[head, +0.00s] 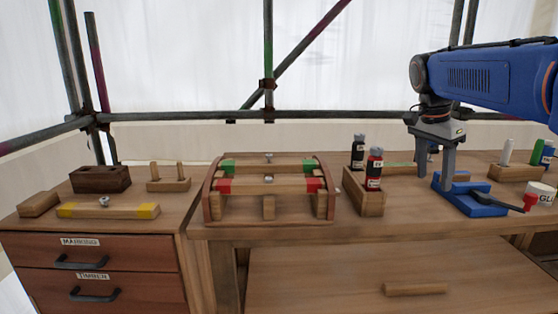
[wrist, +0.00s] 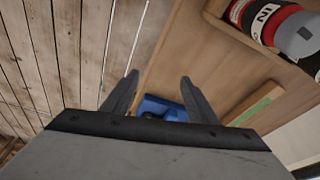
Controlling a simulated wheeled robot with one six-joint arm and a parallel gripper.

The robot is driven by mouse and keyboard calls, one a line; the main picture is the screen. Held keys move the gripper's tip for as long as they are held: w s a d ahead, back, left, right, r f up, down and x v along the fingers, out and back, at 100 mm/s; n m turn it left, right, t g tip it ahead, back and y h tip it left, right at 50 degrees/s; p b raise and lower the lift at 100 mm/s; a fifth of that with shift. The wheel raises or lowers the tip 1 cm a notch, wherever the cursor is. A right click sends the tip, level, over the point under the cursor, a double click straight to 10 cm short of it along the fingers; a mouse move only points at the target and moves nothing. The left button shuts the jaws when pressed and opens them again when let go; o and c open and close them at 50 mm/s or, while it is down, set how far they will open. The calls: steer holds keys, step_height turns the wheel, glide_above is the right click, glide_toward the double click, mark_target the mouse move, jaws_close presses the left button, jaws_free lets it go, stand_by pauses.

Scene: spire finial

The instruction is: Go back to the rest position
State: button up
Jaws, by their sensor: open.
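My gripper (wrist: 158,92) is open in the wrist view, with two dark fingers spread apart and nothing between them. Beyond the fingers a blue base (wrist: 160,106) shows on the wooden bench. In the head view my blue arm reaches in from the right, and my gripper (head: 436,165) points down over the blue base (head: 478,198) of a clamp-like tool with a dark lever and red tip. I cannot tell from this view whether the gripper touches it.
A wooden rack (head: 270,216) holds bars with green and red ends. A wooden box (head: 364,195) holds two bottles. A yellow-ended bar (head: 108,211) and a dark block (head: 100,179) stand on the drawer cabinet (head: 100,265). A glue pot (head: 541,194) is at right. Scaffold poles (head: 268,60) rise behind.

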steer(key=s+a+f+n+t+y, duration=0.1)
steer(key=s+a+f+n, duration=0.2)
steer(key=s+f+n, duration=0.2)
steer(key=s+a+f+n+t, duration=0.1)
steer(key=s+a+f+n, duration=0.2)
steer(key=s+f, duration=0.6)
steer(key=s+a+f+n+t+y, duration=0.1)
steer(key=s+a+f+n, duration=0.3)
steer(key=s, duration=0.7)
step_height(320, 180, down, 3)
steer(key=n+t, duration=0.1)
steer(key=n, duration=0.1)
steer(key=shift+s+n+y, duration=0.15)
steer(key=shift+n+y, duration=0.15)
steer(key=shift+o, duration=0.4)
